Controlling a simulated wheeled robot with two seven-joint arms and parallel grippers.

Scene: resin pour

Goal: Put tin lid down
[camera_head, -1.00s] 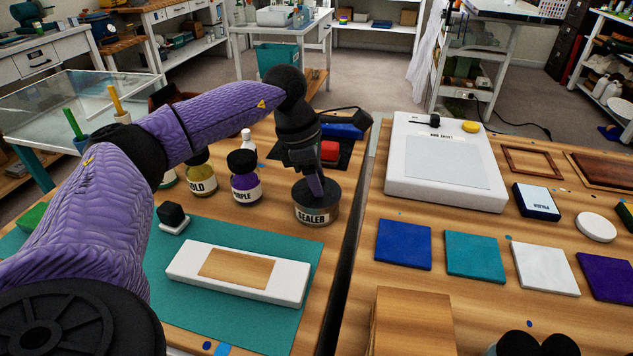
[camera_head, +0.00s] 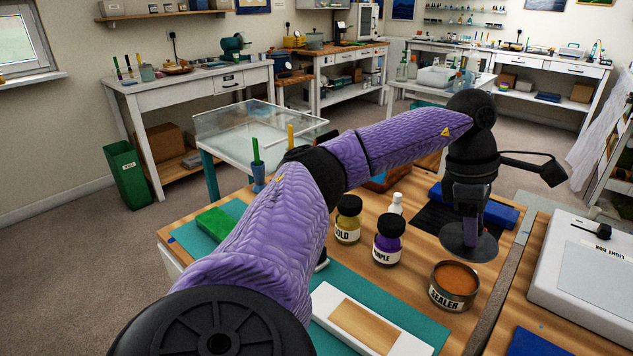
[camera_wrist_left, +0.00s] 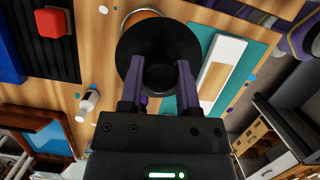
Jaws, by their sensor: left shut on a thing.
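The tin lid (camera_head: 479,245) is a dark round disc. My left gripper (camera_head: 468,232) is shut on it and holds it above the table, just behind and to the right of the sealer tin. In the left wrist view the lid (camera_wrist_left: 158,45) sits between the two fingers of my left gripper (camera_wrist_left: 160,72). The sealer tin (camera_head: 446,298) stands open on the wooden table, with amber-brown content showing; a bit of its orange content (camera_wrist_left: 142,14) shows past the lid in the left wrist view. My right gripper is not in view.
Gold (camera_head: 348,222) and purple (camera_head: 388,243) bottles and a small white bottle (camera_head: 396,203) stand left of the tin. A white tray with a wood panel (camera_head: 362,325) lies on a teal mat (camera_head: 420,328). A light box (camera_head: 585,285) stands on the right table.

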